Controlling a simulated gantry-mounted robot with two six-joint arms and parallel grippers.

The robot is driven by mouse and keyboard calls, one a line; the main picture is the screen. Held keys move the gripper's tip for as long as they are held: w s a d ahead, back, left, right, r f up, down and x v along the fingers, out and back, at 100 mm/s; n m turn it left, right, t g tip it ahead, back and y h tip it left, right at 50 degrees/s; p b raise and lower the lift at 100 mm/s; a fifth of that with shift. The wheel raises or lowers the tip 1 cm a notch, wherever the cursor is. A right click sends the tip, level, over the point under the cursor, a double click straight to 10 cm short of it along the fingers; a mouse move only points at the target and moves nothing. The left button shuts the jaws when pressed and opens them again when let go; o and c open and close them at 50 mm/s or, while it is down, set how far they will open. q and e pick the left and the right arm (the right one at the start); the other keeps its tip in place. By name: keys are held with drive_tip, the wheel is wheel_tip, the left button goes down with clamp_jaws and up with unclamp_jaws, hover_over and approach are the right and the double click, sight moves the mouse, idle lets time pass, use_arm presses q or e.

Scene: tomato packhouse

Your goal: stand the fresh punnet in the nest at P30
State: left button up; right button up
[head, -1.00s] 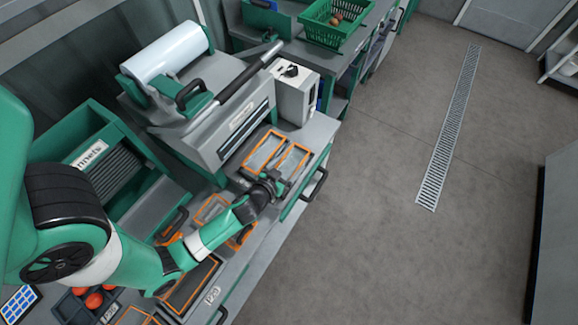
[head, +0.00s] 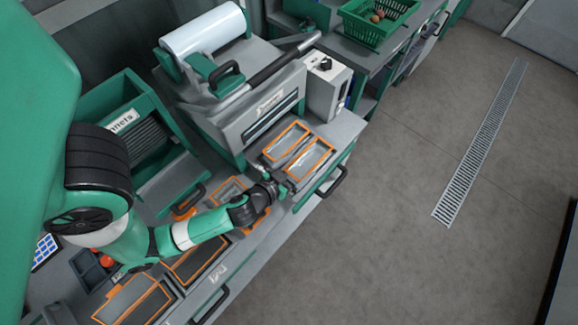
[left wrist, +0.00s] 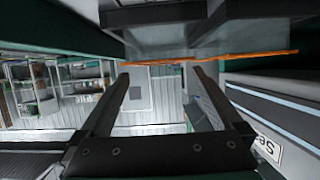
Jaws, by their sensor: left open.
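Two orange-rimmed trays sit side by side at the front of the sealing machine, a left one (head: 287,144) and a right one (head: 309,160). Both look pale and clear inside; I cannot tell punnet from nest there. My left gripper (head: 284,187) is open and empty, just in front of the right tray's near end. In the left wrist view its two fingers (left wrist: 163,88) are spread with nothing between them, and an orange rim (left wrist: 240,55) crosses beyond the tips. A label (head: 218,273) on the bench front is too small to read surely. My right gripper is out of view.
The sealing machine (head: 250,110) with its film roll stands behind the trays. More orange-rimmed places (head: 133,300) lie along the bench under and beside my left arm. A green punnet dispenser (head: 130,130) stands at left. The floor (head: 400,220) at right is clear.

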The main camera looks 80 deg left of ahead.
use_arm(q)
drive_tip(key=v, duration=0.5)
drive_tip(key=shift+s, duration=0.1)
drive_tip(key=shift+r, duration=0.1)
drive_tip(key=w+d+r+t+h, duration=0.1)
drive_tip(key=w+d+r+t, duration=0.2)
drive_tip(key=w+r, duration=0.8)
drive_tip(key=w+d+r+t+h, duration=0.15)
drive_tip(key=w+r+t, duration=0.25)
drive_tip(key=w+r, duration=0.7)
drive_tip(key=s+d+r+m+t+h, duration=0.2)
drive_tip(key=d+r+t, duration=0.1)
drive_tip(key=r, duration=0.9)
drive_tip(key=s+d+r+m+t+h, duration=0.3)
drive_tip(key=d+r, duration=0.1)
drive_tip(key=r, duration=0.9)
drive_tip(key=s+d+r+m+t+h, duration=0.2)
drive_tip(key=d+r+m+t, duration=0.1)
drive_tip(key=r, duration=1)
drive_tip(key=shift+s+d+r+t+h, duration=0.15)
drive_tip(key=shift+s+r+t+h, duration=0.1)
drive_tip(key=shift+t+h, duration=0.1)
